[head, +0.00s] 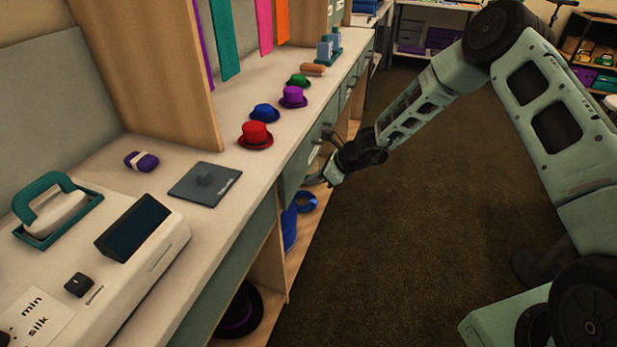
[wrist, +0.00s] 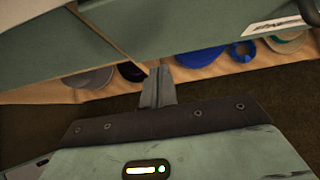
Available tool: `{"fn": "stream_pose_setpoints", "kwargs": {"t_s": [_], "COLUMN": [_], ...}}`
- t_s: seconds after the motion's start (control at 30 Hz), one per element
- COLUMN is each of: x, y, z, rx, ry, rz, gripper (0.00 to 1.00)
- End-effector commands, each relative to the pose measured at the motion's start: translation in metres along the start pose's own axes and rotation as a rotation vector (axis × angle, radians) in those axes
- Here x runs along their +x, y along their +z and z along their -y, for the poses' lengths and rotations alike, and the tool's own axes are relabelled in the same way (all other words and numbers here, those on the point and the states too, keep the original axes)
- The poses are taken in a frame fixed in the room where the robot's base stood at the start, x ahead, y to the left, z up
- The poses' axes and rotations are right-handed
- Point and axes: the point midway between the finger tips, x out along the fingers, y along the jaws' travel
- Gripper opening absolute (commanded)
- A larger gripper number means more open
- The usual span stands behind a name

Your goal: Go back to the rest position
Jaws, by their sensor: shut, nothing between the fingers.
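My gripper (head: 322,178) is beside the drawer fronts of the counter (head: 222,238), just off its front edge and below the top. In the wrist view its two fingers (wrist: 158,86) are together with nothing between them. A green drawer front or panel (wrist: 190,30) fills the top of the wrist view, close past the fingertips. I cannot tell whether the fingers touch it. My arm reaches in from the right of the head view, over the brown carpet.
Red (head: 256,135), blue (head: 265,113), purple (head: 293,97) and green hats stand on the counter. More hats, one blue (wrist: 200,56), sit on a low shelf. The carpet (head: 400,250) is clear.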

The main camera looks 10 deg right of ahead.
Motion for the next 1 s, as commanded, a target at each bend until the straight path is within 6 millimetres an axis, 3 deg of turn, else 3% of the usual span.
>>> {"fn": "stream_pose_setpoints", "kwargs": {"t_s": [0.1, 0.3, 0.5, 0.7, 0.77, 0.87, 1.0], "x": [-0.034, -0.073, -0.094, -0.098, -0.1, -0.109, -0.135], "y": [0.002, 0.001, 0.001, 0.0, 0.011, 0.041, 0.091], "z": [0.002, 0.001, 0.001, 0.001, -0.009, -0.041, -0.12], "rx": [-0.003, -0.002, -0.001, 0.0, -0.056, -0.237, -0.661], "ry": [-0.005, -0.005, -0.004, -0.003, 0.015, 0.073, 0.216], "rz": [0.002, -0.001, -0.001, -0.002, -0.004, -0.01, -0.023], "gripper": [0.0, 0.0, 0.0, 0.0, 0.0, 0.0, 0.0]}}
